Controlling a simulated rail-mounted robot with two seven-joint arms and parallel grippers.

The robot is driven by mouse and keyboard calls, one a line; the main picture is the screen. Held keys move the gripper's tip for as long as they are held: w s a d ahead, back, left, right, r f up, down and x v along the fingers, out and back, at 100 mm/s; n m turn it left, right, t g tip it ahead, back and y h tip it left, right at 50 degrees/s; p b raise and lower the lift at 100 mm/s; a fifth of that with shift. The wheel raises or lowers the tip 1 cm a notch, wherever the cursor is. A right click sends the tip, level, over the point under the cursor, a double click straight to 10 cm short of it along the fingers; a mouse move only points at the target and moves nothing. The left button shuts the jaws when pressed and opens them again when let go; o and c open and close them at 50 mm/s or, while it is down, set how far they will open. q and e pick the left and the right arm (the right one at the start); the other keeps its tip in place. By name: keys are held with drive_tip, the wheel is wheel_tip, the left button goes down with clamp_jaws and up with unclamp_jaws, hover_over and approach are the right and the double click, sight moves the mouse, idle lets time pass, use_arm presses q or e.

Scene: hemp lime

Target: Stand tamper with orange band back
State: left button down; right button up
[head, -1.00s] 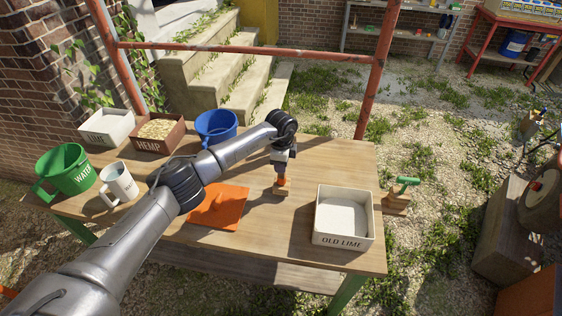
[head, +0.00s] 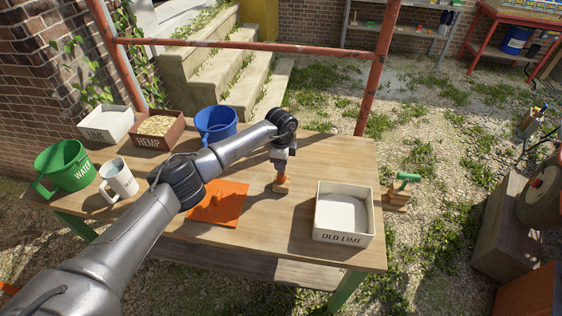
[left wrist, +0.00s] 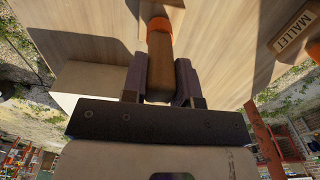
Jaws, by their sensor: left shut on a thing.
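The tamper (head: 281,181) with an orange band is upright over the middle of the wooden table, left of the OLD LIME box. Its block foot is at or just above the table top; I cannot tell if it touches. My left gripper (head: 284,160) is above it and shut on its handle. In the left wrist view, the wooden handle (left wrist: 159,65) is between the two fingers of my left gripper (left wrist: 160,85), with the orange band (left wrist: 159,24) beyond the fingertips. My right gripper is not in view.
The OLD LIME box (head: 344,236) stands to the right, and an orange board (head: 229,212) lies to the left. A blue bucket (head: 216,122), HEMP box (head: 146,143), mug (head: 120,180) and green WATER bucket (head: 63,165) stand farther left. A green-handled tool (head: 405,180) is at the right edge.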

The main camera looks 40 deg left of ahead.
use_arm(q)
drive_tip(key=shift+f, duration=0.2)
idle(0.3)
drive_tip(key=c, duration=0.8)
unclamp_jaws()
wheel_tip(320, 180, up, 12)
drive_tip(key=shift+f+p, duration=0.1)
drive_tip(key=shift+p, duration=0.6)
wheel_tip(320, 180, up, 2)
